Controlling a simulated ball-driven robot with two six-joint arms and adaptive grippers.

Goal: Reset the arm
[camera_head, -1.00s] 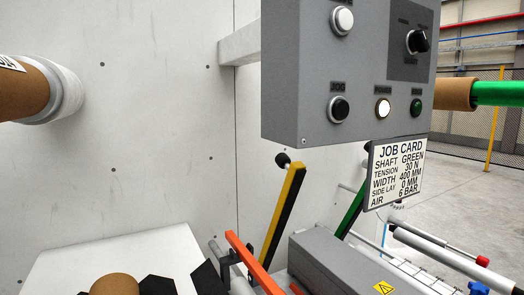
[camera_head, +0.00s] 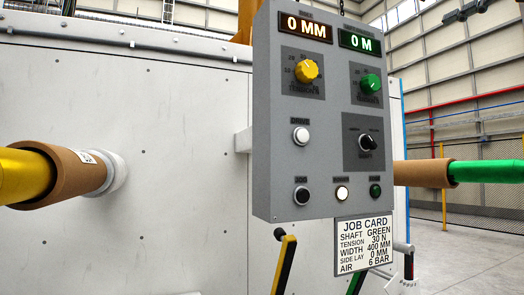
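Neither of my grippers shows in the current view. A grey control panel (camera_head: 318,170) hangs in the middle. Its displays read "0 MM" (camera_head: 306,27) and "0 M" (camera_head: 361,42). It carries a yellow knob (camera_head: 306,71), a green knob (camera_head: 370,84), a black selector (camera_head: 367,143) and several buttons; the white button (camera_head: 342,192) in the bottom row looks lit. A job card (camera_head: 363,246) below reads shaft green, tension 30 N, width 400 mm, side lay 0 mm, air 6 bar.
A yellow shaft (camera_head: 22,176) with a brown core (camera_head: 75,178) juts out at left. A green shaft (camera_head: 490,172) with a brown core (camera_head: 422,173) is at right. A yellow-black lever (camera_head: 284,265) and a green lever (camera_head: 356,282) stand below the panel. Open floor lies at right.

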